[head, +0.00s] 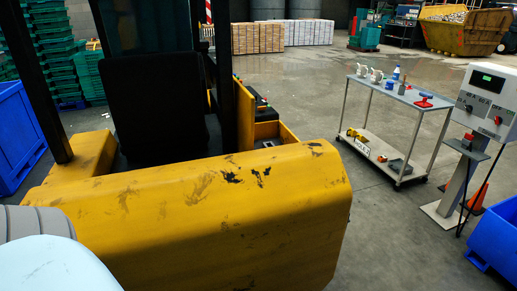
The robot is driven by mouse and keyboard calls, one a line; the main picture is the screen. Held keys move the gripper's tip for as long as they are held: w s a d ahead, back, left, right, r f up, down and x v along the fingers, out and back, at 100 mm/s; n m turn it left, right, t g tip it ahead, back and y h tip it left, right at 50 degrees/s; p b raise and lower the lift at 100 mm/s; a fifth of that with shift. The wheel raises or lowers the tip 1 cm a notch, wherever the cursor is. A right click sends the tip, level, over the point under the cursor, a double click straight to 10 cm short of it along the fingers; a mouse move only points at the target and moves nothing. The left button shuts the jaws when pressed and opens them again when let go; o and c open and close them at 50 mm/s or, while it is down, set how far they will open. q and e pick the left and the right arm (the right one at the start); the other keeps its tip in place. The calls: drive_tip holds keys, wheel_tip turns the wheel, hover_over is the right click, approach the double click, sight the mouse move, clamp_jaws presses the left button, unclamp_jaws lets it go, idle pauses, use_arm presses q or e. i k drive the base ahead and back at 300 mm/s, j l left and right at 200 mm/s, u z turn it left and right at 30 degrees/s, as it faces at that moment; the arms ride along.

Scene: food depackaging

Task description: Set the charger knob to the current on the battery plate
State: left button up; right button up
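The charger (503,83) is a pale box on a post at the right edge, with a dark display on its front. A small black knob (469,108) sits low on its left, below amp markings; its exact setting is too small to read. A red knob or switch (497,120) is to its right. A yellow forklift (190,225) fills the foreground. An open compartment (267,130) shows in its side, but I cannot make out a battery plate or its current. Neither gripper is in view.
A grey trolley (400,92) with bottles and tools stands left of the charger. Blue bins are at the left edge (15,135) and lower right (496,237). An orange cone (477,198) is by the charger's post. Open floor (385,235) lies between forklift and charger.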

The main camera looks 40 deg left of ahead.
sight(469, 108)
drive_tip(key=i+u, duration=0.15)
drive_tip(key=u, duration=1.2)
drive_tip(key=i+l+u, duration=0.15)
drive_tip(key=l+u, duration=1.05)
drive_tip(key=l, duration=0.3)
drive_tip(key=l+u, duration=0.3)
drive_tip(key=l, duration=0.2)
drive_tip(key=k+l+u, duration=0.1)
drive_tip(key=l, duration=0.45)
drive_tip(key=k+l+u, duration=0.1)
drive_tip(key=l, duration=0.45)
drive_tip(key=k+l, duration=0.1)
drive_tip(key=l, duration=0.4)
drive_tip(key=k+l, duration=0.1)
drive_tip(key=l, duration=0.4)
drive_tip(key=k+l, duration=0.1)
drive_tip(key=l, duration=0.45)
drive_tip(key=k+l, duration=0.1)
drive_tip(key=l, duration=0.4)
drive_tip(key=l+z, duration=0.15)
drive_tip(key=z, duration=1.45)
